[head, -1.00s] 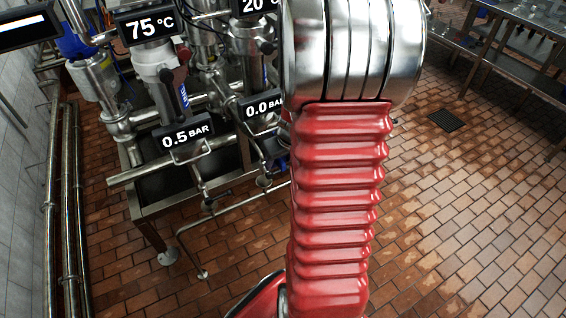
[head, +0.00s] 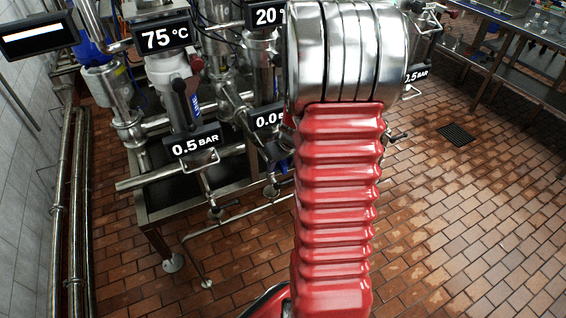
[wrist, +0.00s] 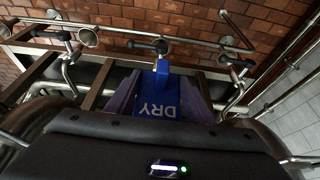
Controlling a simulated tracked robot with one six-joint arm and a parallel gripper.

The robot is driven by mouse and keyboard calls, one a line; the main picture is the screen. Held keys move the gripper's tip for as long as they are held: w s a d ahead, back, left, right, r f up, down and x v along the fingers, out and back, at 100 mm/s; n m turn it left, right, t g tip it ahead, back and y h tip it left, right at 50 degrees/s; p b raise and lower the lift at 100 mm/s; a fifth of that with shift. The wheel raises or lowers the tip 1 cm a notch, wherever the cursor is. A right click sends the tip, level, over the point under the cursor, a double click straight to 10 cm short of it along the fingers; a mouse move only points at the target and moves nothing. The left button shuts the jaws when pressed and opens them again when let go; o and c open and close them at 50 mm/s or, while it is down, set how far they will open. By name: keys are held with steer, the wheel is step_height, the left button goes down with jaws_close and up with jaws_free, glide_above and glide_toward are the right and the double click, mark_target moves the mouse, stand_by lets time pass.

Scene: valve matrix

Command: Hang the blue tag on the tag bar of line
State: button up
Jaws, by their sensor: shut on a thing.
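The blue tag (wrist: 172,105) is in the wrist view, with the letters "DRY" upside down on it and a narrower upper part. My gripper (wrist: 163,92) is shut on the tag, with a dark finger at each side. In the head view my own arm hides the gripper and the tag. In the head view a thin metal bracket (head: 203,162) sticks out by the 0.5 BAR display (head: 196,146); I cannot tell whether it is a tag bar. A horizontal pipe (wrist: 110,29) runs beyond the tag in the wrist view.
The valve frame (head: 160,212) stands left of my arm, with 75 °C (head: 164,38) and other displays. Dark valve handles (wrist: 65,37) show beyond the gripper in the wrist view. Upright pipes (head: 60,190) line the left wall. Tiled floor (head: 470,220) is clear at right.

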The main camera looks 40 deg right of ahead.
steer(key=shift+f, duration=0.15)
steer(key=o, duration=1.3)
steer(key=v, duration=1.3)
steer(key=shift+s+a+r, duration=0.1)
steer(key=shift+s+r, duration=0.1)
steer(key=shift+r, duration=0.05)
